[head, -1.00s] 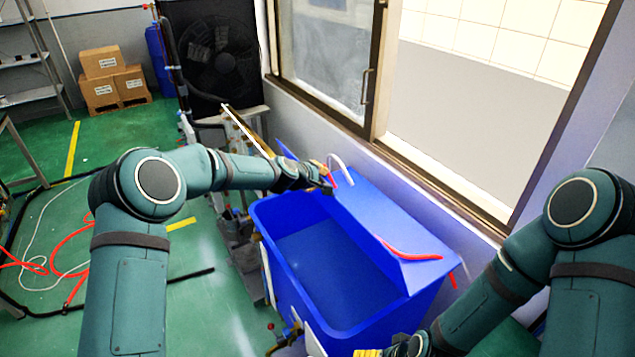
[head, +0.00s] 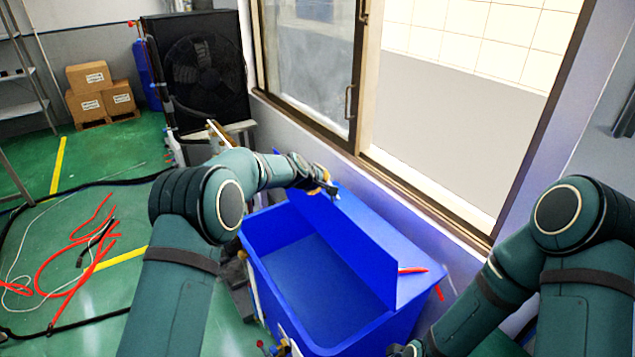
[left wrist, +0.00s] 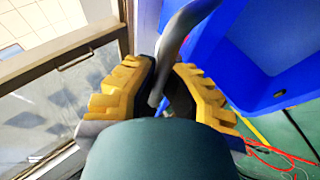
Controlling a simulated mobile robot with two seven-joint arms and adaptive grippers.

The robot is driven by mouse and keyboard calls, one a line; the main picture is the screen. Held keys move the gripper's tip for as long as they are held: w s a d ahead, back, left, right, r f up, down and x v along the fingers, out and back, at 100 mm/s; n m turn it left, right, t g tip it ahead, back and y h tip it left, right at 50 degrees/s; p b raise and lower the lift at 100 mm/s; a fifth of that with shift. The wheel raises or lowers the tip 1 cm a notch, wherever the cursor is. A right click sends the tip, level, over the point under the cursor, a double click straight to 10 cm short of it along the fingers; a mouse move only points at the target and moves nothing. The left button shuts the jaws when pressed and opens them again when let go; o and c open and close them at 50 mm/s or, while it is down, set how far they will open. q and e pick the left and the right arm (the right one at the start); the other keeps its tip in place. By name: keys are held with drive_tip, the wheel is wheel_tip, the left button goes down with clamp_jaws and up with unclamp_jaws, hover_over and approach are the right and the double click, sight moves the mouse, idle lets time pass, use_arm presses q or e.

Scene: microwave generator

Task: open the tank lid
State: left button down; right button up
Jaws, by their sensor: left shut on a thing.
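The blue tank (head: 262,228) stands in front of me with its inside in view. Its blue lid panel (head: 352,240) stands tilted up along the back of the opening, in front of a blue top surface (head: 400,235). My left gripper (head: 328,187) is at the lid's far left end. In the left wrist view its yellow fingers (left wrist: 158,95) are shut around a grey curved handle (left wrist: 180,35). My right gripper (head: 405,349) is low by the tank's near right corner, mostly cut off by the lower edge; its fingers cannot be made out.
A window with a sill (head: 430,205) runs close behind the tank. A red strip (head: 412,270) lies at the tank's right end. A black fan unit (head: 205,70) and cardboard boxes (head: 90,105) stand at the back left. Red hoses (head: 85,250) lie on the green floor.

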use_arm(q)
drive_tip(key=shift+w+r, duration=0.1)
drive_tip(key=shift+r, duration=0.2)
drive_tip(key=c, duration=1)
unclamp_jaws()
drive_tip(key=shift+f, duration=0.1)
drive_tip(key=v, duration=1.2)
drive_tip(key=shift+d, duration=0.1)
